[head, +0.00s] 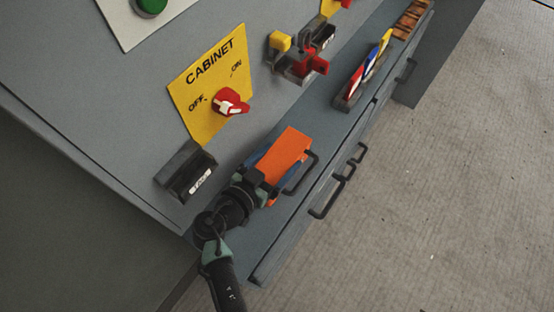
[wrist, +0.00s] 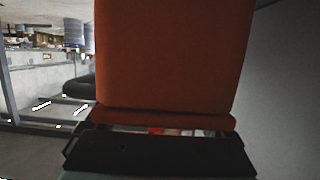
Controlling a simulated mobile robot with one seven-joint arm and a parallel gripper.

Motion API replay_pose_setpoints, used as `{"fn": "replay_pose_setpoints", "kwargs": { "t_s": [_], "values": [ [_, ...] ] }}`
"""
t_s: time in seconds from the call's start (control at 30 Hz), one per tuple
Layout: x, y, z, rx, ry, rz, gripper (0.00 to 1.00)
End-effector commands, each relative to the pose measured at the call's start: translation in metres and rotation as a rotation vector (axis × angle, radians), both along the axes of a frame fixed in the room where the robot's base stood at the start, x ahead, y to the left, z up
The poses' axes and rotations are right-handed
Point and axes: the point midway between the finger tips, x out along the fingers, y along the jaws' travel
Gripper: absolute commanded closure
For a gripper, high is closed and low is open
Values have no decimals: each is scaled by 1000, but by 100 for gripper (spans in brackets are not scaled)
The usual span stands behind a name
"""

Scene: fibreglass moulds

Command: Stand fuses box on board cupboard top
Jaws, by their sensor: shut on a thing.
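An orange box (head: 284,156), which I take to be the fuses box, is in my gripper (head: 262,180). My gripper is shut on its near end. In the wrist view the orange box (wrist: 172,60) fills the middle, above the black gripper body (wrist: 155,155). The board cupboard top (head: 330,122) is the long grey ledge at the foot of the sloping panel. The box overlaps this ledge in the head view, near its closer end. I cannot tell whether it touches the ledge. The fingertips are mostly hidden.
Red, white, blue and yellow items (head: 364,72) stand farther along the ledge, with a wooden-coloured rack (head: 411,18) beyond. Dark handles (head: 335,188) stick out from the cupboard front. The panel carries a yellow CABINET switch plate (head: 208,85) and a dark labelled block (head: 187,173).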

Motion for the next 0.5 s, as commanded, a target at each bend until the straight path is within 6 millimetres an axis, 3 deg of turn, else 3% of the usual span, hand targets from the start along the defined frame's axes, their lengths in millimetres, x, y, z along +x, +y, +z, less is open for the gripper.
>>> {"fn": "replay_pose_setpoints", "kwargs": {
  "t_s": [0.13, 0.5],
  "values": [
    [3, 3, -11, -2, -3, 1, 100],
    [3, 3, -15, 0, -4, 0, 100]
  ]
}}
